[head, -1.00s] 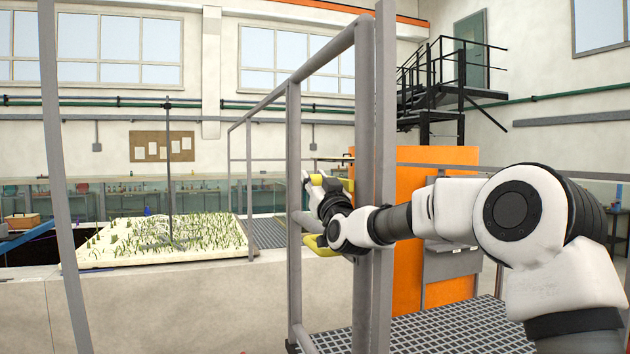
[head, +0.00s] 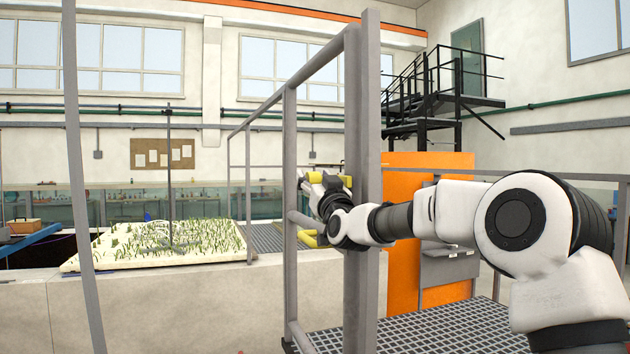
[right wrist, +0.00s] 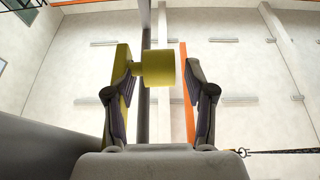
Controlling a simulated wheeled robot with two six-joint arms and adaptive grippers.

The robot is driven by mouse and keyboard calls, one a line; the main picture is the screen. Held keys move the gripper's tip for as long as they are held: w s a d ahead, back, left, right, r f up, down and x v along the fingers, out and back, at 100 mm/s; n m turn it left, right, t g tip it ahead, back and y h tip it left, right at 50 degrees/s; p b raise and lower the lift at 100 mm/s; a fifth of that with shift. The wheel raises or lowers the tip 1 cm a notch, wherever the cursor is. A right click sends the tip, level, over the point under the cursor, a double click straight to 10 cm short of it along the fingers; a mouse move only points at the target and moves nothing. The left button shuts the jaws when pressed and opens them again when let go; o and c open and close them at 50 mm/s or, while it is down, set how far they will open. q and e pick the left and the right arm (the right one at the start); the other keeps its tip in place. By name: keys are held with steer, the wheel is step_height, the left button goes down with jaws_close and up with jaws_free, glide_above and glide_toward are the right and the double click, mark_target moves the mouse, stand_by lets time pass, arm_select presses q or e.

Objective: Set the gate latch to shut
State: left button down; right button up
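The gate latch shows as yellow parts on the grey gate post (head: 360,120). In the head view, an upper yellow piece (head: 315,177) and a lower yellow piece (head: 308,239) show beside my right gripper (head: 311,187). In the right wrist view, a yellow cylindrical knob (right wrist: 158,68) sticks out from a yellow bar (right wrist: 123,75). My right gripper (right wrist: 160,100) is open, with its fingers on either side of the knob. A gap shows between the knob and the right finger. My left gripper is not in view.
Grey rails surround a grated platform (head: 440,330). An orange panel (head: 405,260) stands behind the gate post. A pale wall and a planted bed (head: 160,243) lie at left. A thin grey pole (head: 78,180) stands near at left.

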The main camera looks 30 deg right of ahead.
mark_target(315, 175)
steer(key=shift+s, duration=0.1)
step_height(315, 175, up, 10)
steer(key=shift+f, duration=0.1)
